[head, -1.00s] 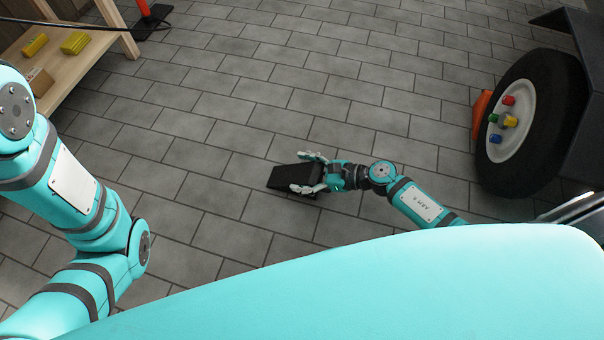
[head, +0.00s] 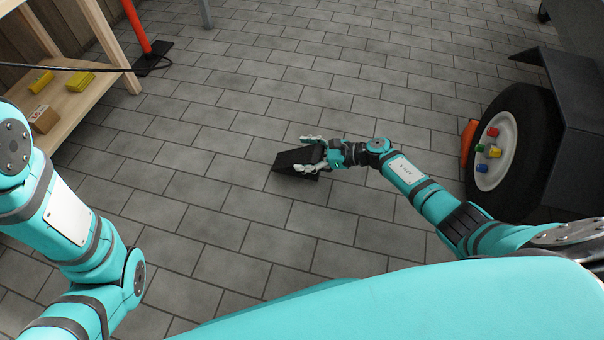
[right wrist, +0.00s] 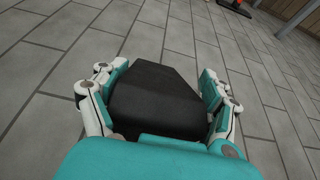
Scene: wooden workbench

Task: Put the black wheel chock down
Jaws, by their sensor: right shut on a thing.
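The black wheel chock (head: 293,159) is a dark wedge in the middle of the head view, over the grey floor. My right gripper (head: 312,155) is shut on it, with a finger on each side. The chock also fills the middle of the right wrist view (right wrist: 155,92), between the two white-and-teal fingers of my right gripper (right wrist: 160,95). I cannot tell whether its underside touches the floor. My left arm shows at the left of the head view, but its gripper is out of view.
A wheel (head: 515,150) with coloured lug nuts stands at the right, with an orange chock (head: 467,140) against it. A wooden shelf (head: 75,105) with yellow blocks (head: 80,81) and a cardboard box (head: 43,118) is at the left. An orange post (head: 137,28) stands behind. The tiled floor (head: 230,110) around the held chock is clear.

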